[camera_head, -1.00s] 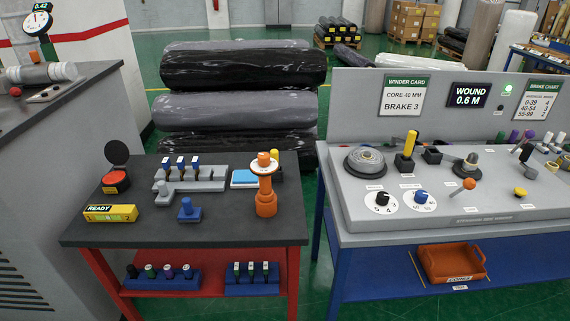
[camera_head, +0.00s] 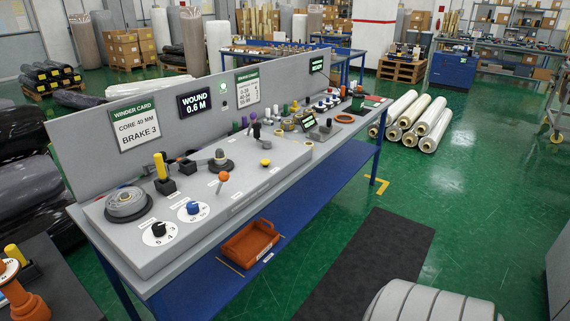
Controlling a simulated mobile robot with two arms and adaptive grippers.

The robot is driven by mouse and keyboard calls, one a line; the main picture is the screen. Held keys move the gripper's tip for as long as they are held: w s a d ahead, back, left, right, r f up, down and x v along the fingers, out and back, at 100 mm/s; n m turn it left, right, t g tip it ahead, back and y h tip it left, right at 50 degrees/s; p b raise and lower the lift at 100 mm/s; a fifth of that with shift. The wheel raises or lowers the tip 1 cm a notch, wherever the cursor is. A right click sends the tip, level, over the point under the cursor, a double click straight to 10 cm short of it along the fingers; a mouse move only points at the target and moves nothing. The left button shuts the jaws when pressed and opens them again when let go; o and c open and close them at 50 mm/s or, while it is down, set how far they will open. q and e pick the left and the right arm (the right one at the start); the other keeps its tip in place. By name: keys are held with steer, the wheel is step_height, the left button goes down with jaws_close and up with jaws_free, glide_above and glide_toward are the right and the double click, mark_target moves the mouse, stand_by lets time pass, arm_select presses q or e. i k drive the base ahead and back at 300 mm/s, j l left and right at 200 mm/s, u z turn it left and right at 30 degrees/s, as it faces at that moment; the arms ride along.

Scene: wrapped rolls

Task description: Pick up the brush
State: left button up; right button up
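I cannot make out a brush for certain in this view. The long grey workbench (camera_head: 215,232) runs from the lower left toward the back right. Its far end holds several small items, too small to tell apart. Nearer on it are a grey disc (camera_head: 127,203), a yellow-handled lever (camera_head: 161,167), an orange-knobbed lever (camera_head: 223,178) and two dials, one black-knobbed (camera_head: 158,230) and one blue-knobbed (camera_head: 193,209). An orange tray (camera_head: 250,243) sits on the blue lower shelf. Neither of my grippers is in view.
White rolls (camera_head: 418,120) are stacked on the floor past the bench's far end. A dark mat (camera_head: 372,262) lies on the green floor right of the bench. A light grey ribbed shape (camera_head: 430,303) is cut off at the bottom; I cannot tell what it is.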

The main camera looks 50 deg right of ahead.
mark_target(12, 251)
steer(key=z, duration=4.75)
steer(key=u, duration=4.75)
steer(key=i+l+z, duration=0.2)
steer(key=i+l, duration=0.15)
steer(key=i+l+z, duration=0.25)
steer(key=i, duration=0.35)
